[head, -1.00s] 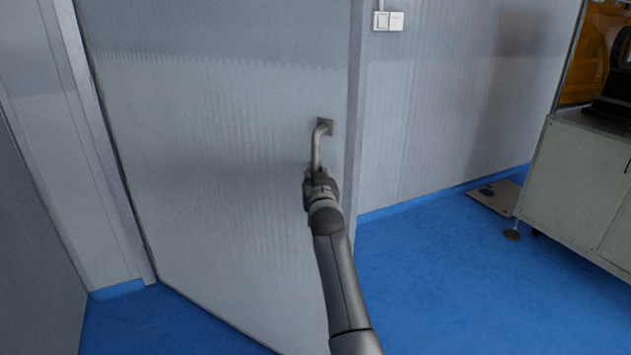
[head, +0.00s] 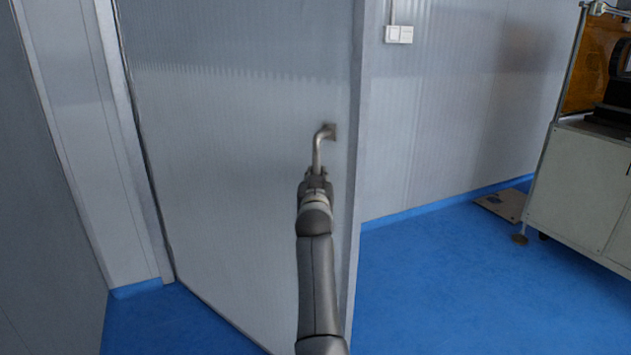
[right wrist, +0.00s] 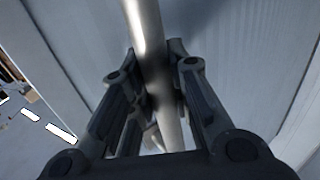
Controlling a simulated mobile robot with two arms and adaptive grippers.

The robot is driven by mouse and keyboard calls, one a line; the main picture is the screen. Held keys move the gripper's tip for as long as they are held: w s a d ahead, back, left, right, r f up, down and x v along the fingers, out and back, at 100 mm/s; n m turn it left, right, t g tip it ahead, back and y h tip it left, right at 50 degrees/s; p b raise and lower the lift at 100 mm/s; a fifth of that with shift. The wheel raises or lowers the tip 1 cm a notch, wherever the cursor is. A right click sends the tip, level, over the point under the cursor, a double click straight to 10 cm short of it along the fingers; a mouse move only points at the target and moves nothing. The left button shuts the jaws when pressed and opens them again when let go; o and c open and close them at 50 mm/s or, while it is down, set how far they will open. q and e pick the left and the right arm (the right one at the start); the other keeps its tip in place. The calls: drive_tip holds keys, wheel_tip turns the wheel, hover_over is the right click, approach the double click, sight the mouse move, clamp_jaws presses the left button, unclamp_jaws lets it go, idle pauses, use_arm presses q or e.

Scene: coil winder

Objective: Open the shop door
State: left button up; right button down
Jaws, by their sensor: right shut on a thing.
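The shop door (head: 235,150) is a grey ribbed panel that stands ajar, its free edge on the right and its hinge side on the left by the frame. A metal lever handle (head: 318,148) is fixed near its free edge and hangs turned down. My right gripper (head: 316,176) is shut on the lower part of the handle. In the right wrist view, the handle bar (right wrist: 150,40) runs between the two fingers of the gripper (right wrist: 160,90). My left gripper is not in view.
Blue floor (head: 450,275) lies clear to the right of the door. A light cabinet (head: 580,185) stands at the far right with a flat board (head: 503,204) on the floor beside it. A white switch (head: 398,34) is on the wall. The door frame (head: 125,150) stands at left.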

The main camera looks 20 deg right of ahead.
drive_tip(key=shift+d, duration=0.2)
drive_tip(key=c, duration=1.6)
unclamp_jaws()
drive_tip(key=shift+s, duration=0.1)
drive_tip(key=shift+o, duration=1.4)
drive_tip(key=shift+s+r, duration=0.1)
drive_tip(key=shift+s, duration=0.05)
